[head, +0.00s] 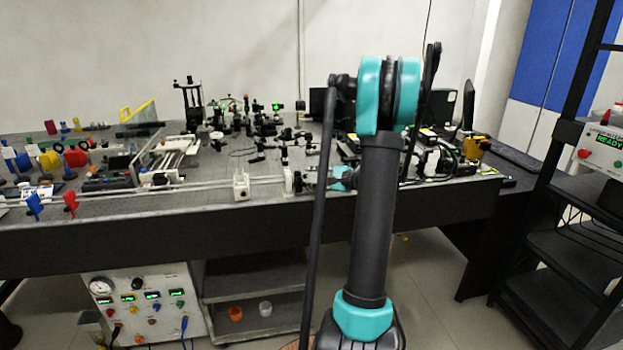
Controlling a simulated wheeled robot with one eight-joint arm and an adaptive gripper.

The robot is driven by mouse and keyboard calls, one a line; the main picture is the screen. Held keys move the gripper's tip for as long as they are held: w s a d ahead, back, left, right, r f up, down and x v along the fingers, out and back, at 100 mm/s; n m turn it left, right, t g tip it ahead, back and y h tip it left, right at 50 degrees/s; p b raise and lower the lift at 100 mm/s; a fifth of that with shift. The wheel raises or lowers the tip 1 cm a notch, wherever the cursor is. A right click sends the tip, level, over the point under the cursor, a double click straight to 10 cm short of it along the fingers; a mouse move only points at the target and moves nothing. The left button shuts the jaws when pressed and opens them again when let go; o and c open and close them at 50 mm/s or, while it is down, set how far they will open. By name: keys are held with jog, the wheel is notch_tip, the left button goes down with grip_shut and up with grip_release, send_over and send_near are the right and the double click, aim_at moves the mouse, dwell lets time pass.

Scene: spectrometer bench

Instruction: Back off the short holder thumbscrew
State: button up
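My arm rises in the middle of the head view and hides part of the bench behind it. My gripper (303,182) shows small beside the arm's dark column, low over the front edge of the optical bench (130,232). It points left, towards a small white block (288,180) on the rail. I cannot tell whether it touches the block, or whether its fingers are open or shut. Several dark post holders (284,157) stand behind it. The short holder's thumbscrew is too small to make out, and I cannot tell which holder is the short one.
Another white block (241,186) stands on the rail left of my gripper. Crowded optics fill the bench. Red (71,204) and blue (35,206) parts are at the left front. A control box (140,300) and a cart (255,305) are below. A dark shelf rack (560,240) stands right.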

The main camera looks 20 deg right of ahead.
jog(key=v, duration=1.1)
jog(key=shift+s+d, duration=0.2)
jog(key=shift+s, duration=0.1)
